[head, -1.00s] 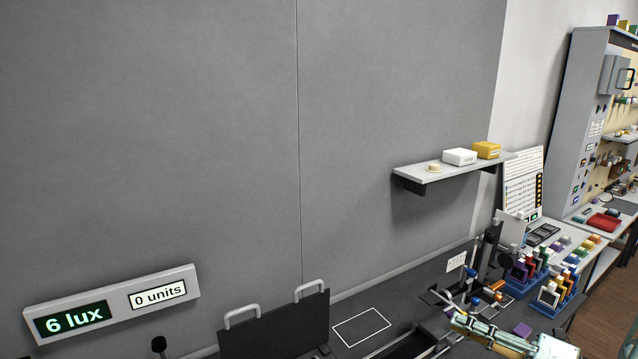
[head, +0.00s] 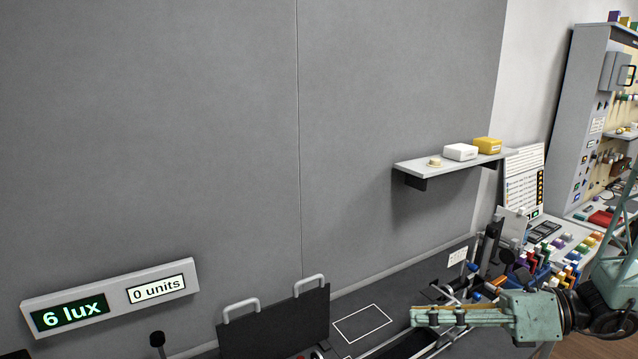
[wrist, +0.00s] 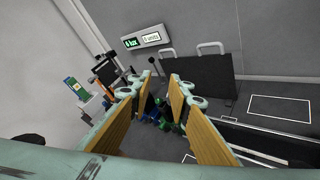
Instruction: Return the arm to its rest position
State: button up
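My gripper (head: 414,316) is at the lower right of the head view, raised above the bench and pointing left. Its green body and part of my arm show there. In the wrist view my gripper (wrist: 163,88) has two fingers with yellow-brown pads, clearly apart, with nothing held between them. Small blue and green items visible through the gap lie farther off. Most of my arm is outside the head view.
A wall shelf (head: 440,168) holds a white box (head: 460,152) and a yellow box (head: 487,146). A display reading 6 lux (head: 112,299) hangs at lower left. A dark panel with two handles (head: 275,325) stands on the bench. Colored blocks crowd the bench at right.

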jog(key=s+a+r+n+g+h+b, duration=0.2)
jog(key=s+a+n+g+h, duration=0.15)
jog(key=s+n, duration=0.4)
jog(key=s+a+r+n+g+h+b, duration=0.1)
jog(key=s+a+r+n+g+h, duration=0.15)
jog(key=s+a+n, duration=0.5)
jog(key=s+d+r+n+t+h+b, duration=0.2)
jog(key=s+d+n+t+h, duration=0.1)
jog(key=s+d+n+h, duration=0.1)
jog(key=s+d+r+n+t+h+b, duration=0.2)
jog(key=s+d+r+n+h, duration=0.1)
jog(key=s+n, duration=0.5)
jog(key=d+h, duration=0.1)
jog(key=d, duration=0.1)
jog(key=shift+s+d+n+t+h+b, duration=0.3)
jog(key=shift+d+n+t, duration=0.1)
dwell(0.5)
